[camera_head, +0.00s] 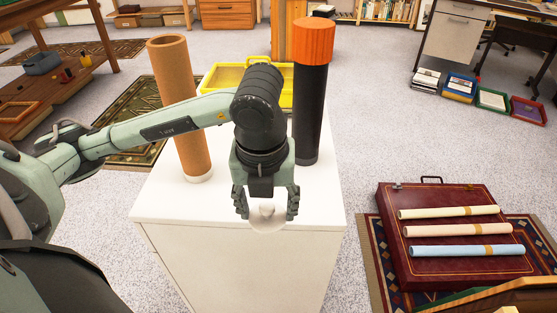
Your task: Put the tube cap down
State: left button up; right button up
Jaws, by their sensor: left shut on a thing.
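My left gripper (266,205) reaches in from the left and points down near the front edge of the white cabinet top (222,207). It is shut on a round white tube cap (268,219), which shows between its fingers. I cannot tell whether the cap touches the top. A brown cardboard tube (181,110) stands upright behind and left of the gripper, with a white rim at its foot. A black tube (309,115) with an orange cap (314,41) stands upright behind and to the right. My right gripper is not in view.
A yellow tray (222,78) lies at the back of the cabinet top, partly hidden by my arm. A dark red case (460,270) with several rolled prints lies on a rug at the right. The cabinet's front left and front right corners are clear.

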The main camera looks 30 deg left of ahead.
pick_arm(q)
jog(key=w+a, duration=0.3)
jog(key=w, duration=0.1)
jog(key=w+a+p, duration=0.1)
jog(key=w+a, duration=0.2)
jog(key=w, duration=0.2)
jog(key=w+a, duration=0.3)
jog(key=w, duration=0.2)
jog(key=shift+w+p, duration=0.25)
jog(key=shift+p, duration=0.1)
jog(key=shift+w, duration=0.1)
jog(key=shift+f, duration=0.35)
notch_tip(320, 180, down, 2)
jog(key=shift+f, duration=0.4)
jog(key=o, duration=0.6)
jog(key=shift+c, duration=0.2)
jog(key=o, duration=0.4)
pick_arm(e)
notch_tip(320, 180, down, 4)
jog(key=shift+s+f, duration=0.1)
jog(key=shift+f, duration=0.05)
